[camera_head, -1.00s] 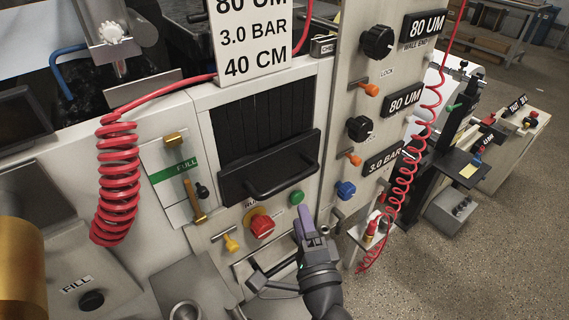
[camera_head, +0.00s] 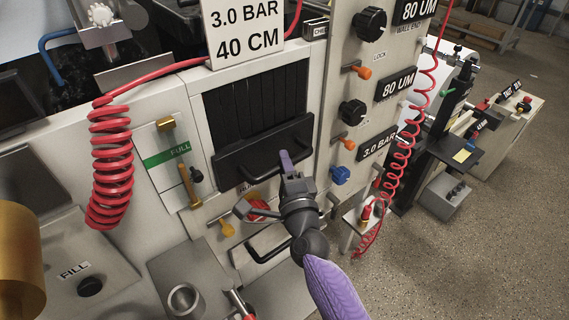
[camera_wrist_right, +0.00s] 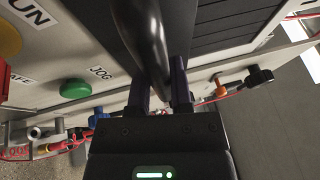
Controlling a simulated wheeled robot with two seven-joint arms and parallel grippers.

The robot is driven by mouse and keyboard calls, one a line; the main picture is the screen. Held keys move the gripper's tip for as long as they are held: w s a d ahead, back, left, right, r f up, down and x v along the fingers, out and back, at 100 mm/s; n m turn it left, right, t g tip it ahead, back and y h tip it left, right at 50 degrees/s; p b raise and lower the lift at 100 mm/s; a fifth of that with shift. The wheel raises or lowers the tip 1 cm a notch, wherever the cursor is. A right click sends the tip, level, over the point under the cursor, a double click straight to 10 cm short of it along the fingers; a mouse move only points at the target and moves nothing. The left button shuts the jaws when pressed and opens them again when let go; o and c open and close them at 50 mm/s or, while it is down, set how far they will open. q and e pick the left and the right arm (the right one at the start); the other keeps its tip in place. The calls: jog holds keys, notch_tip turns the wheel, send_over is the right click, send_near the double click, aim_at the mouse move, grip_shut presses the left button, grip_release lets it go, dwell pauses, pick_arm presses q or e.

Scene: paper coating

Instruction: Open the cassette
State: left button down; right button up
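The cassette front is a black slatted panel (camera_head: 255,105) with a dark ledge and a curved black handle (camera_head: 243,168), set in the pale machine face. The black handle (camera_wrist_right: 148,35) looms large in the right wrist view and runs down into the gap between my fingers. My right gripper (camera_head: 285,163) is at the right end of this handle, its purple finger over the ledge. In the wrist view the two fingers of the right gripper (camera_wrist_right: 161,92) are apart, one on each side of the handle; firm contact is not visible. My left gripper is not in view.
A red button (camera_head: 258,207) is partly covered by my right wrist. A green JOG button (camera_wrist_right: 75,88) shows in the wrist view. A blue knob (camera_head: 340,175) and red coiled hose (camera_head: 400,170) are to the right.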

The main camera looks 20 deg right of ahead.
grip_shut()
dwell(1.0)
